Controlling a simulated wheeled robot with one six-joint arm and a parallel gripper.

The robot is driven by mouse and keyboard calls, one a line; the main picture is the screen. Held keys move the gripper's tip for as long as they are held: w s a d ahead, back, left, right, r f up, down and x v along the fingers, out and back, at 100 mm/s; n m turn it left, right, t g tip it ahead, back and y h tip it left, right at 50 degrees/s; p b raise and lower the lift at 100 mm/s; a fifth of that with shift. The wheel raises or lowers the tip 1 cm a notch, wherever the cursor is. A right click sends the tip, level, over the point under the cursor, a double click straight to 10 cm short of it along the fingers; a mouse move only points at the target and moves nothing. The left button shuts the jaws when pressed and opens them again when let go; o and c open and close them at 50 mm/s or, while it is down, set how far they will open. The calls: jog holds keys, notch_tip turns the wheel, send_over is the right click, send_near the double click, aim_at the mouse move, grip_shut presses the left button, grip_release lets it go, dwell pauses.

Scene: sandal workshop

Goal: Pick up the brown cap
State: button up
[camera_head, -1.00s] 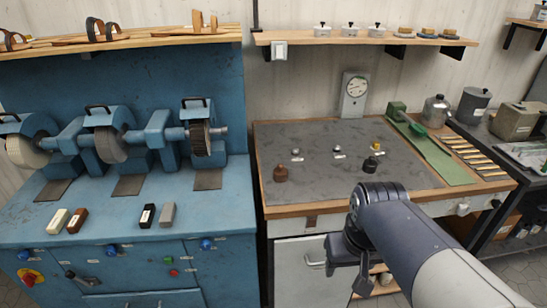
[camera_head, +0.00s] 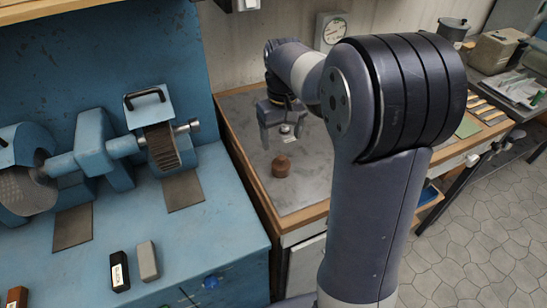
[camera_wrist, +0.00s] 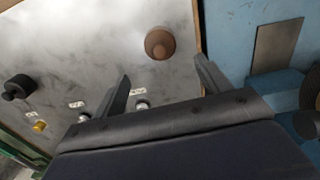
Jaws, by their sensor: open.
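The brown cap (camera_head: 281,165), a rounded piece with a small knob on top, stands on the grey worktop (camera_head: 236,110) near its left front part. It also shows in the wrist view (camera_wrist: 160,43), at the top middle, beyond the fingertips. My gripper (camera_head: 281,138) is open and empty above the worktop, behind the cap in the head view. In the wrist view its two fingers (camera_wrist: 163,72) are spread, with the cap between their directions but apart from them. My arm hides the right part of the worktop.
In the wrist view, a black piece (camera_wrist: 18,87), a yellow piece (camera_wrist: 40,126) and silver pieces with labels stand on the worktop. The blue grinder bench (camera_head: 205,235) adjoins on the left. A shelf edge (camera_head: 60,12) is above left.

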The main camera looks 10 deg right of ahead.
aim_at(281, 157)
notch_tip(281, 157, down, 10)
jog(key=shift+s+r+p, duration=0.1)
jog(key=shift+r+p, duration=0.1)
jog(key=shift+p, duration=0.25)
